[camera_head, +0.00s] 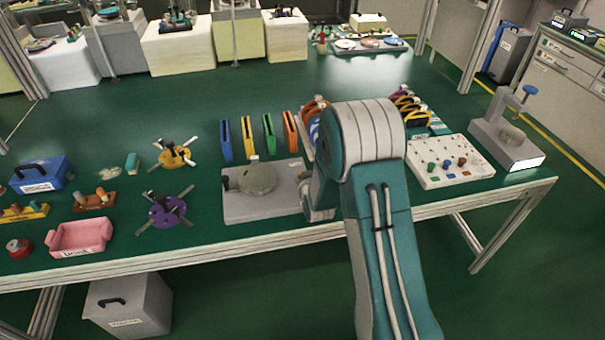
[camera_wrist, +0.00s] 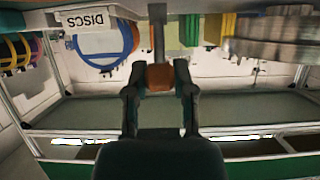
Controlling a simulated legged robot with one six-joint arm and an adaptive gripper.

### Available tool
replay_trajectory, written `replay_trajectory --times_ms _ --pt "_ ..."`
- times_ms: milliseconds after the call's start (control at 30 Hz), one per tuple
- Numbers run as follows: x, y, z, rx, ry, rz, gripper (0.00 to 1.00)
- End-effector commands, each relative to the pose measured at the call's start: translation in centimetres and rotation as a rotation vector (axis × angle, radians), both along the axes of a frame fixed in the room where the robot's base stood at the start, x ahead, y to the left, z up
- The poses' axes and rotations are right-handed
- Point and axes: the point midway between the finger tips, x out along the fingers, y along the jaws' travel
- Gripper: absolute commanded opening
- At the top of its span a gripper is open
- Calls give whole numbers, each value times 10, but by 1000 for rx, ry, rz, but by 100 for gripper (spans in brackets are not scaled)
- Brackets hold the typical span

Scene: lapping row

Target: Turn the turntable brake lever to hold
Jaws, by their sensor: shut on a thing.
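In the wrist view my gripper (camera_wrist: 160,72) is shut on the brown-orange knob (camera_wrist: 160,80) of the brake lever, one dark finger on each side. The lever's grey shaft (camera_wrist: 158,32) runs up from the knob to the top of the picture. The round grey metal turntable (camera_wrist: 280,48) shows at the upper right, apart from my fingers. In the head view the turntable (camera_head: 258,178) sits on a pale base plate (camera_head: 243,209). My arm hides the gripper and lever there. I cannot read any hold mark.
Blue, yellow, green and orange upright holders (camera_head: 247,138) stand behind the turntable. A "DISCS" label (camera_wrist: 86,20) and blue ring (camera_wrist: 98,48) are left of the lever. A white tray with coloured pegs (camera_head: 450,163) lies right of my arm. A purple spoked piece (camera_head: 167,211) lies left.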

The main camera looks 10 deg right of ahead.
Motion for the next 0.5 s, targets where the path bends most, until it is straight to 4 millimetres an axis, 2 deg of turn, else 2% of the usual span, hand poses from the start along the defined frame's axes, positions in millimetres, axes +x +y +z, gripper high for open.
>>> replay_trajectory --times_ms 33,500 --pt "-5 1 -8 -1 -2 1 0" --pt "-9 1 -11 0 -86 2 0"
